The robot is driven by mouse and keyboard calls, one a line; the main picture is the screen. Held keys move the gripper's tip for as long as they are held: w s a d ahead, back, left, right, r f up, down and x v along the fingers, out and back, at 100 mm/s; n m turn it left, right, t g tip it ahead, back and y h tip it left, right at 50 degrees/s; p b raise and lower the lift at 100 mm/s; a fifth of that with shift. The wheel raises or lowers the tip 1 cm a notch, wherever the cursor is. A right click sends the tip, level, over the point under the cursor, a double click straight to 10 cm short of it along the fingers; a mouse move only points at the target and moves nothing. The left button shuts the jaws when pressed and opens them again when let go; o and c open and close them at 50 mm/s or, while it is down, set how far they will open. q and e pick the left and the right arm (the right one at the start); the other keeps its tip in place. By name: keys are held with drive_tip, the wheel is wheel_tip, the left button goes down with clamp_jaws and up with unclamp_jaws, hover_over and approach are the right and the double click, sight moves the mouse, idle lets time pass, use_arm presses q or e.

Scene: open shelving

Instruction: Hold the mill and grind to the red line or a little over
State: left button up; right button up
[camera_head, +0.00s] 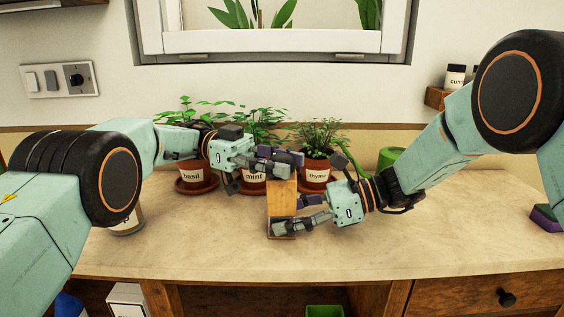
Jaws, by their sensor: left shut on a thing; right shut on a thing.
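The mill (282,199) is an upright wooden, box-like body on the counter, in the middle of the head view. My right gripper (296,215) comes in from the right, low down, and is shut on the mill's body. My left gripper (282,162) is higher, at the top of the mill, and is shut on its upper part. The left fingers hide the mill's top, so I cannot see exactly which piece they hold. I cannot make out the red line or any ground contents.
Potted basil (192,175), mint (254,176) and thyme (315,173) stand on saucers close behind the grippers. A green round object (390,157) is behind my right arm. A jar (455,76) sits on the wall shelf at right. The right front of the counter (440,235) is clear.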

use_arm(q)
drive_tip(key=o, duration=1.2)
drive_tip(key=shift+r+n+t+h, duration=0.1)
drive_tip(key=shift+n+t+h, duration=0.5)
drive_tip(key=shift+t, duration=0.4)
drive_tip(key=shift+n+t+h, duration=0.3)
drive_tip(key=shift+n+t, duration=0.6)
drive_tip(key=shift+t, duration=0.3)
